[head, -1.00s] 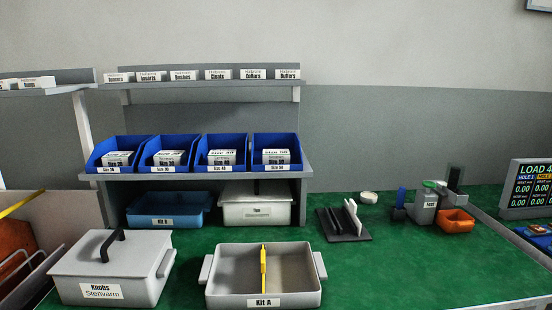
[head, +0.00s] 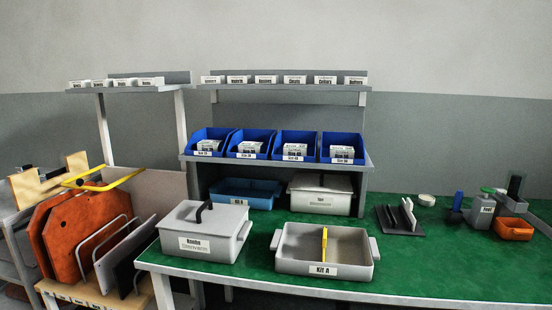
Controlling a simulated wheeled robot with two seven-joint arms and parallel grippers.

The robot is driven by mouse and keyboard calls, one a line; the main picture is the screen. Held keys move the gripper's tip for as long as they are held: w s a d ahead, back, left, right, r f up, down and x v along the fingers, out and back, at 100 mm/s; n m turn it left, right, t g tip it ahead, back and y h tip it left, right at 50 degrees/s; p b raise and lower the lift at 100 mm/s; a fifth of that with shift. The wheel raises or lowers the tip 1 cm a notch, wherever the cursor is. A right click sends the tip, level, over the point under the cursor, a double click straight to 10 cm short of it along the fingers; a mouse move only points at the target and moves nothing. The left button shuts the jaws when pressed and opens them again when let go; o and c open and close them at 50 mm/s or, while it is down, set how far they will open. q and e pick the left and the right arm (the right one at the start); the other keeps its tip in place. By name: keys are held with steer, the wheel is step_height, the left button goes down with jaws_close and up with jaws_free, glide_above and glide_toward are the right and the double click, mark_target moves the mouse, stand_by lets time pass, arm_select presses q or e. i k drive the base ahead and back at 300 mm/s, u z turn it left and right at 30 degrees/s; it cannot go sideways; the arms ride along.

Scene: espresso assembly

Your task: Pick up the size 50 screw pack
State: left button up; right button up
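Several blue bins stand in a row on the middle shelf, each with white packs in it. The rightmost bin (head: 358,149) has a front label that reads as Size 50. The white screw pack (head: 342,151) lies inside this bin, its top and front showing above the bin's low front. Its own print is too small to read surely. Neither of my grippers is in view.
The Kit A tray (head: 295,266) with a yellow divider stands on the green table (head: 430,265). A lidded grey box (head: 210,245) stands left of it. Orange boards (head: 90,232) stand in a rack at the left. The table's front right is clear.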

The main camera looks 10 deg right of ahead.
mark_target(336, 151)
steer(key=u, duration=0.65)
steer(key=i, duration=0.85)
steer(key=z, duration=0.8)
